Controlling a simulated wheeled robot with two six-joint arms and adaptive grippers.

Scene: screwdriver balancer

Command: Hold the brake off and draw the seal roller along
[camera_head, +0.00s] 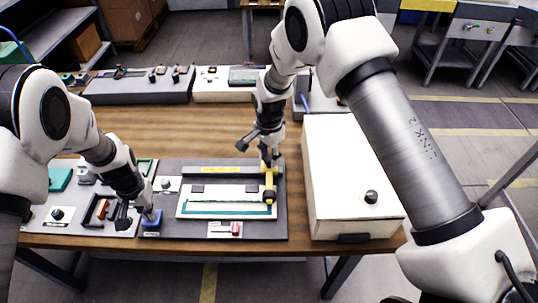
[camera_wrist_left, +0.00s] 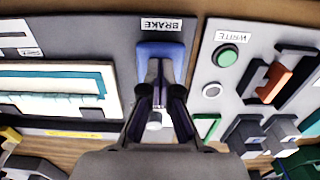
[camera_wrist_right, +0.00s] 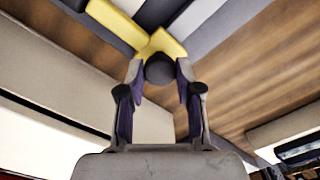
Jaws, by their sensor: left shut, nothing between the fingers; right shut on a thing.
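The blue brake pad (camera_head: 152,223) sits at the left end of the dark seal station (camera_head: 262,232); it also shows under the BRAKE label in the left wrist view (camera_wrist_left: 150,53). My left gripper (camera_head: 150,211) is shut and empty, its tips pointing down at the pad and apparently on it. The yellow seal roller arm (camera_head: 269,180) stands at the right end of the white bed (camera_head: 182,211), over the teal strip (camera_head: 225,202). My right gripper (camera_head: 268,157) is shut on the roller's dark round knob (camera_wrist_right: 160,70), at the yellow arm's far end (camera_wrist_right: 112,22).
A large cream box (camera_head: 340,190) with a black knob stands close to the right of the seal station. A board with a red-brown lever (camera_head: 101,208) and a WRITE button (camera_wrist_left: 228,56) lies at the left. Bare wood (camera_head: 170,130) is open behind the station.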

